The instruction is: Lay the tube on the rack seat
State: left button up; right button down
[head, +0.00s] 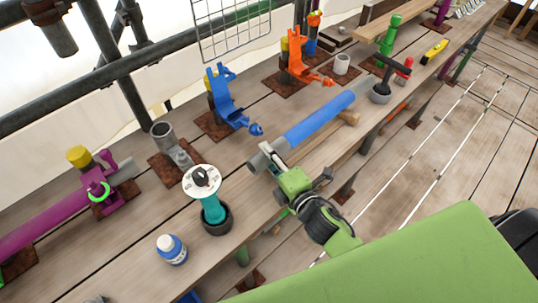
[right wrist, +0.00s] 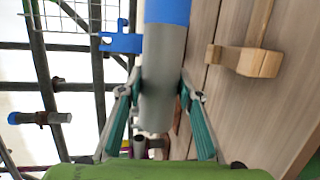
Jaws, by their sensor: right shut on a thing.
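The tube (head: 320,117) is grey at its ends with a blue sleeve along its middle. My right gripper (head: 269,160) is shut on its lower-left grey end. In the right wrist view, the fingers (right wrist: 158,98) close on both sides of the grey part (right wrist: 165,65). The tube slants up to the right over the bench's front part; I cannot tell whether its far end touches anything. A blue rack seat (head: 226,100) and an orange one (head: 298,60) stand behind the tube on rusty plates, apart from it. My left gripper is not in view.
On the bench (head: 110,235), a purple tube (head: 45,228) lies at a purple holder (head: 97,185).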

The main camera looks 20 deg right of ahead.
jog(key=shift+w+f+b, duration=0.1)
jog(key=shift+f+b, duration=2.65)
jog(key=shift+f, duration=0.65)
